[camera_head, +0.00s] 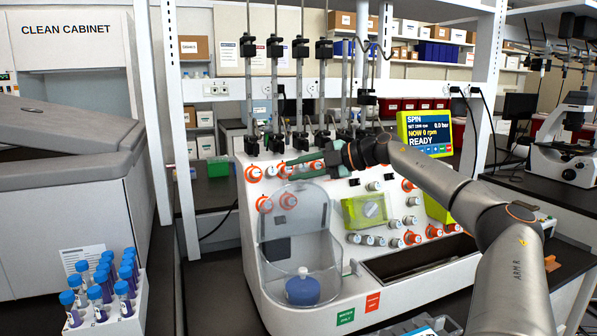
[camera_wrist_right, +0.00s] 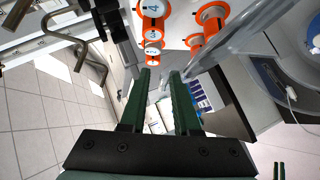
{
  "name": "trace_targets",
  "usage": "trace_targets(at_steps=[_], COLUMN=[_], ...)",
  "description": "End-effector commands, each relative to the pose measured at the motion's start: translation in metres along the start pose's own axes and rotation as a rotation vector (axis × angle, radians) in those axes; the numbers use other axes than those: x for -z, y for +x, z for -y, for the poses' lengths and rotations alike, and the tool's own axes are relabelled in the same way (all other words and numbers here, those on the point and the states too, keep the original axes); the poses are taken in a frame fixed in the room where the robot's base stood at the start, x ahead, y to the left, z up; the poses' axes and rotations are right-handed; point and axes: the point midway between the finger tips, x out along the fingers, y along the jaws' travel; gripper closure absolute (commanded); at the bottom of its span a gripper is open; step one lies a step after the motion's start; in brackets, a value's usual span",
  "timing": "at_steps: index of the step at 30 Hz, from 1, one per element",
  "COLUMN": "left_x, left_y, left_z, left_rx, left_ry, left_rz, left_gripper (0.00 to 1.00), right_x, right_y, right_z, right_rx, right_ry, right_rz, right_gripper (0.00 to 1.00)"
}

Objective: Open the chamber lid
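The clear chamber lid (camera_head: 313,211) stands raised, like an arched panel, at the left front of the white cell processor. Below it is the round chamber (camera_head: 325,265) with a blue bowl (camera_head: 302,290). The bowl also shows at the right of the wrist view (camera_wrist_right: 269,76). My right gripper (camera_head: 284,170) is at the lid's top edge in the head view, fingers pointing left. It is open and empty. In the wrist view, a clear edge (camera_wrist_right: 240,42) runs close to the right-hand fingertip; I cannot tell if they touch. Small green tips at the lower right may be my left gripper.
Orange-ringed knobs (camera_head: 265,204) stick out close around my right gripper. Metal poles with black clamps (camera_head: 300,48) rise behind it. A rack of blue-capped tubes (camera_head: 130,322) stands at lower left. The screen (camera_head: 428,131) reads READY, 0 rpm.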

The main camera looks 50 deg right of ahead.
Motion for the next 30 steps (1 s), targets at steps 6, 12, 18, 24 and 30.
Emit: trace_targets(at_steps=[6,12,18,24,30], left_x=[-0.002,-0.005,-0.016,-0.018,-0.019], left_y=[0.001,0.002,0.013,0.029,0.042], left_z=[0.001,0.002,0.000,-0.012,-0.024], left_rx=[0.001,0.002,-0.004,-0.035,-0.066], left_ry=[0.001,0.001,0.002,0.007,0.015], left_rz=[0.003,0.006,0.015,0.008,0.004], left_gripper=[0.50,0.50,0.50,0.50,0.50], right_x=[0.000,0.000,-0.001,-0.002,-0.002], right_y=[0.001,0.001,-0.009,-0.035,-0.079], right_z=[0.003,0.004,0.006,0.007,0.006], right_rx=[0.005,0.007,0.003,0.000,-0.002], right_ry=[0.002,0.003,0.000,-0.001,0.001], right_rz=[-0.003,-0.004,-0.004,0.000,0.001], right_gripper=[0.58,0.58,0.58,0.58,0.58])
